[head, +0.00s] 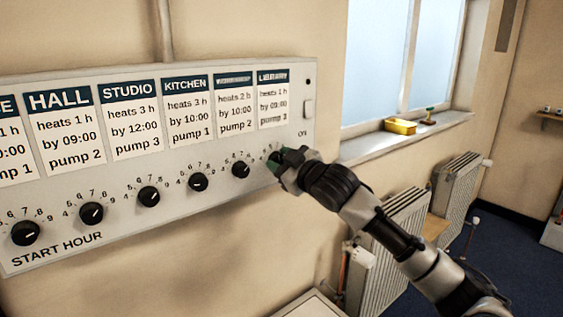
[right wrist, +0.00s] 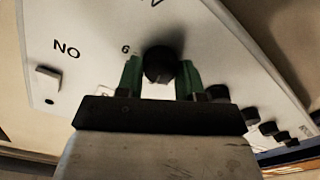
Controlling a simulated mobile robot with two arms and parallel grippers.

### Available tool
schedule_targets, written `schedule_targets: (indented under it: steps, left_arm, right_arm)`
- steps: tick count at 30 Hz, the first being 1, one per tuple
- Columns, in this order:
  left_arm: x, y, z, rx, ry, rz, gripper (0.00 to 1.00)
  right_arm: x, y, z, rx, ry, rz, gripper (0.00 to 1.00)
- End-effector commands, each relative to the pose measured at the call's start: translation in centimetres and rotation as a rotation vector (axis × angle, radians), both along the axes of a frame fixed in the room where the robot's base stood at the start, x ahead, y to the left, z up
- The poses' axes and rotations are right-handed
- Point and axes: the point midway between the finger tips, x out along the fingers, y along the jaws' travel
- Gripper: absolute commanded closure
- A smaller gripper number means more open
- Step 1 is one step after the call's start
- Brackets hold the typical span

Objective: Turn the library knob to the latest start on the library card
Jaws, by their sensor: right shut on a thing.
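The library card (head: 273,99) is the rightmost card on the wall panel (head: 228,178). It seems to read "heats 1 h", "by 09:00", "pump 3", in slightly blurred print. My right gripper (head: 277,161) is at the dial below that card and hides most of it in the head view. In the right wrist view the black library knob (right wrist: 160,62) sits between the two green fingers, which are shut on it. My left gripper is in neither view.
Several other black knobs, such as the one nearest the library knob (head: 240,170), line the panel to the left. A white switch (head: 308,109) is at its right end. A yellow box (head: 400,126) rests on the windowsill above radiators (head: 457,190).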

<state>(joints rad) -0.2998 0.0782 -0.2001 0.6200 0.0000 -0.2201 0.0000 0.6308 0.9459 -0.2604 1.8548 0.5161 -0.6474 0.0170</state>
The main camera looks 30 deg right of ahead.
Motion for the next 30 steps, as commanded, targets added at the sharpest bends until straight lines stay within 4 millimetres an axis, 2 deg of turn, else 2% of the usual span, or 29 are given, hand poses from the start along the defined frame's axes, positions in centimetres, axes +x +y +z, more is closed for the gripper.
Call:
schedule_targets:
  steps: [11,30]
  left_arm:
    - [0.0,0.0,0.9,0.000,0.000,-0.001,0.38]
    - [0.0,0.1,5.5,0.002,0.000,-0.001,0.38]
  right_arm:
    - [0.0,0.0,0.1,0.120,0.012,0.000,0.87]
    - [0.0,-0.1,0.3,0.695,0.059,-0.001,0.87]
